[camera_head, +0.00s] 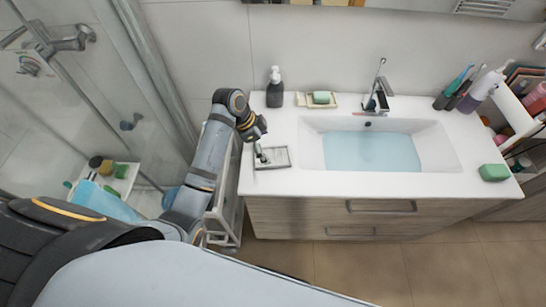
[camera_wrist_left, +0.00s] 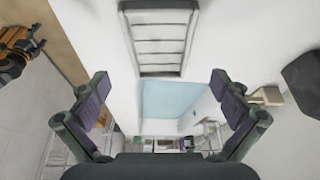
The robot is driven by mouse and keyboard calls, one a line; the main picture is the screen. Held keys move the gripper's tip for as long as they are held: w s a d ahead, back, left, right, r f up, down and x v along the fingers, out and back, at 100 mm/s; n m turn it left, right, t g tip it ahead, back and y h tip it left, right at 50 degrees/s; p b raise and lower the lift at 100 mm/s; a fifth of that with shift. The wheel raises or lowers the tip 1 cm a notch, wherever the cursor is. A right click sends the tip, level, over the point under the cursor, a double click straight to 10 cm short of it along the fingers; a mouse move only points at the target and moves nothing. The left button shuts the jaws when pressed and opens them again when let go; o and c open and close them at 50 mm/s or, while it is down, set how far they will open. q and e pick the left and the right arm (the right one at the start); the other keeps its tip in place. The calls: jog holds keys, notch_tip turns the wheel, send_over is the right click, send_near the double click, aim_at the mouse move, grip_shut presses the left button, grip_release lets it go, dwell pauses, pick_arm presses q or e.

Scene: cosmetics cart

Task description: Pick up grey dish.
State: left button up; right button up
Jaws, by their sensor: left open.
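The grey dish (camera_head: 285,164) is a shallow rectangular tray with a slatted base. It lies on the white counter left of the sink. In the left wrist view the dish (camera_wrist_left: 160,14) shows at the top centre, above the gap between the fingers. My left gripper (camera_head: 262,153) hangs over the dish and covers part of it in the head view. In the left wrist view this gripper (camera_wrist_left: 159,84) has its fingers wide apart with nothing between them. I cannot tell its height above the dish.
The sink (camera_head: 372,146) with bluish water is right of the dish. A dark pump bottle (camera_head: 275,90) and a soap holder with green soap (camera_head: 321,98) stand behind. A green sponge (camera_head: 494,172) lies at the right. The counter between is clear.

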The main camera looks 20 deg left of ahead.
aim_at(274, 158)
pick_arm(q)
jog(key=shift+w+d+f+p, duration=0.1)
jog(key=shift+w+f+p, duration=0.05)
jog(key=shift+f+p, duration=0.2)
jog(key=p+x, duration=0.1)
jog(key=x, duration=0.1)
jog(key=shift+f, duration=0.45)
jog(key=shift+w+d+f, duration=0.15)
jog(key=shift+f, duration=0.5)
jog(key=c, duration=1.1)
jog(key=shift+d, duration=0.1)
pick_arm(e)
jog(key=shift+w+a+r, duration=0.2)
jog(key=shift+w+r, duration=0.3)
jog(key=shift+r, duration=0.05)
jog(key=shift+w+a+r, duration=0.2)
jog(key=shift+w+r, duration=0.25)
jog(key=shift+r, duration=0.1)
pick_arm(q)
jog(key=shift+r, duration=0.15)
jog(key=shift+c, duration=0.2)
pick_arm(e)
jog(key=shift+r, duration=0.1)
